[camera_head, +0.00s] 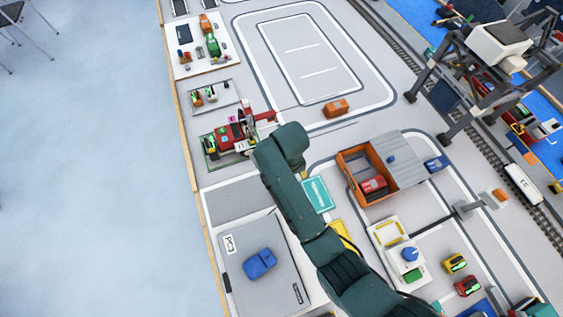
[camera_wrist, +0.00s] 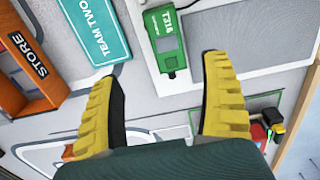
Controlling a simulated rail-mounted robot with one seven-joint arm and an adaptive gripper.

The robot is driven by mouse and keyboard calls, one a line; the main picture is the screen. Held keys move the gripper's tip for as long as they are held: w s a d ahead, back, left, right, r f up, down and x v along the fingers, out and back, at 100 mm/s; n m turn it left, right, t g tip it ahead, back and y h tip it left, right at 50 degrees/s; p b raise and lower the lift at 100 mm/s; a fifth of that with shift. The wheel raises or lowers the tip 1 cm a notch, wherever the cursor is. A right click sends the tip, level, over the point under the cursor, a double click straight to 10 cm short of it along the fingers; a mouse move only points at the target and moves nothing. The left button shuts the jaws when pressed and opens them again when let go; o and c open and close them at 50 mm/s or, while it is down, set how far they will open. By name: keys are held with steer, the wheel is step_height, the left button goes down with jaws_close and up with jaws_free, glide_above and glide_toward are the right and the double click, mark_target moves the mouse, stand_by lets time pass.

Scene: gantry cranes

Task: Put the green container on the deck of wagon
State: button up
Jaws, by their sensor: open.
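A green box-shaped item (camera_wrist: 168,42) with white lettering and a dark panel lies at the top centre of the wrist view; it looks like the green container. My gripper (camera_wrist: 165,75) is open, with its yellow fingers spread and nothing between them. The item is beyond the fingertips, apart from them. In the head view my arm hides the fingers and seemingly this item.
A teal sign (camera_wrist: 92,28) and the orange store (camera_wrist: 28,65) lie left of the green item. The orange store (camera_head: 353,177) also shows in the head view. A dark gantry crane (camera_head: 447,115) stands over the tracks.

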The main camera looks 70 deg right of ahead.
step_height(320, 180, down, 7)
steer(key=shift+r+b, duration=0.15)
steer(key=shift+b, duration=0.4)
steer(key=f, duration=0.1)
steer(key=f+b, duration=0.1)
steer(key=f, duration=0.3)
steer(key=shift+w+a+f, duration=0.15)
steer(key=shift+w+a, duration=0.1)
steer(key=shift+w, duration=0.15)
steer(key=c, duration=1.3)
